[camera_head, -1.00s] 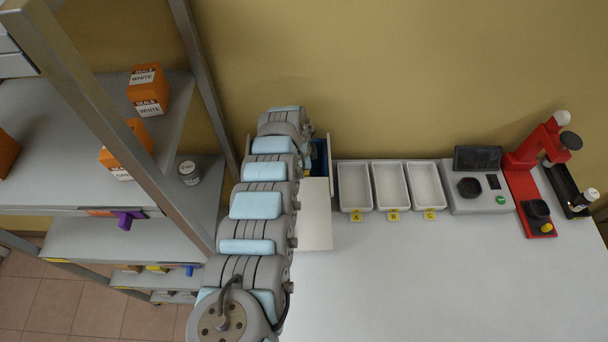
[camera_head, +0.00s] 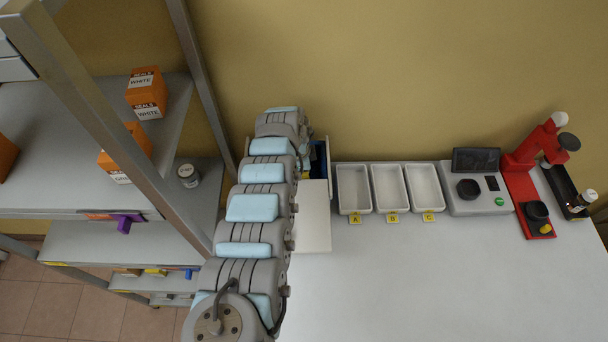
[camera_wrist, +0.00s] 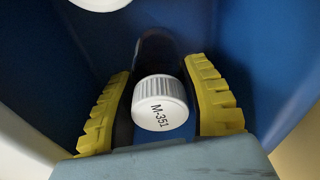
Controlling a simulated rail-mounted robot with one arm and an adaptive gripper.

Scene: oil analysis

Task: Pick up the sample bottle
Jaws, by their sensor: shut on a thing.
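The sample bottle (camera_wrist: 160,103) shows in the wrist view as a white ribbed cap marked "M-351", with a dark body behind it. It is between the two yellow ribbed fingers of my gripper (camera_wrist: 160,105), which is shut on it. The bottle is inside a blue-lined container (camera_wrist: 250,60). In the head view this blue container (camera_head: 318,160) stands at the back of the table, and my arm hides the gripper and the bottle there.
Another white round cap (camera_wrist: 100,3) shows at the top edge of the wrist view. White trays A (camera_head: 354,212), B (camera_head: 391,210) and C (camera_head: 427,208) stand right of the container. A grey device (camera_head: 475,203) and a red stand (camera_head: 530,205) are further right. The front table (camera_head: 440,285) is clear. Shelves (camera_head: 60,155) are left.

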